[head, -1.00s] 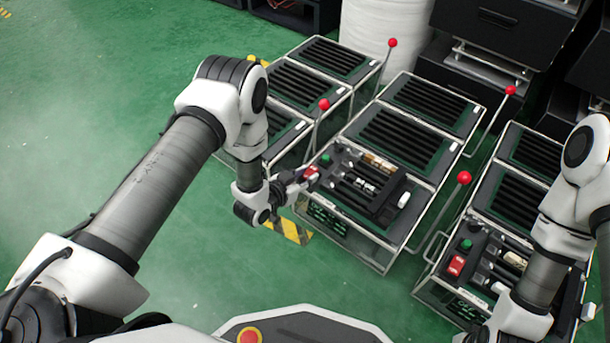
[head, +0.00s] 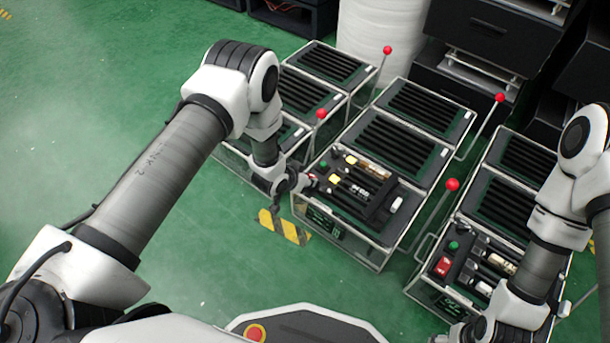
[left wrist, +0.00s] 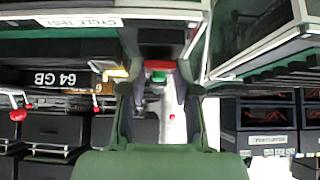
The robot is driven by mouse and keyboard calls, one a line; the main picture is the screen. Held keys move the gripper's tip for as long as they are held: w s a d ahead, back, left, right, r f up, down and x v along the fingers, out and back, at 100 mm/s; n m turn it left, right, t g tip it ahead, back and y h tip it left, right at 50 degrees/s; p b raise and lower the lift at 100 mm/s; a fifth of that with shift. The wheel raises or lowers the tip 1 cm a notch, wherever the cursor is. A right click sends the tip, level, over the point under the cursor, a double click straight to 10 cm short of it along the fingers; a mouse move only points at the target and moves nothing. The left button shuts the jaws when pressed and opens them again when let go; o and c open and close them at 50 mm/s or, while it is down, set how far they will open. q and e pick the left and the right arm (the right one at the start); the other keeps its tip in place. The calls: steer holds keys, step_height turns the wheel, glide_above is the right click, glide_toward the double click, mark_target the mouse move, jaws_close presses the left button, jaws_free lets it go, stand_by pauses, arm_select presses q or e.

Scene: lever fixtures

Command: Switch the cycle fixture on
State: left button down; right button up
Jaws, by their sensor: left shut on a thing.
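The cycle fixture, labelled "CYCLE TEST" in the left wrist view (left wrist: 78,22), is the middle unit (head: 340,240) of the row in the head view. Its front panel has a green button (head: 323,164), two yellow squares (head: 351,159) and a black block with slots. My left gripper (head: 309,183) is at the panel's front left corner. In the left wrist view its fingers (left wrist: 160,82) close around a red switch (left wrist: 158,66), which is mostly hidden in the head view.
A similar fixture with a red switch (head: 442,266) stands at the right, partly behind my right arm. Levers with red balls (head: 452,184) (head: 320,113) rise between the fixtures.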

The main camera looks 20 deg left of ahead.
stand_by(0.3)
arm_select(q)
steer(key=c, duration=0.8)
jaws_free()
steer(key=shift+c, duration=0.2)
steer(key=v, duration=1.2)
steer(key=shift+w+r, duration=0.2)
steer(key=shift+w, duration=0.1)
steer(key=shift+d+g, duration=0.1)
steer(key=shift+g, duration=0.2)
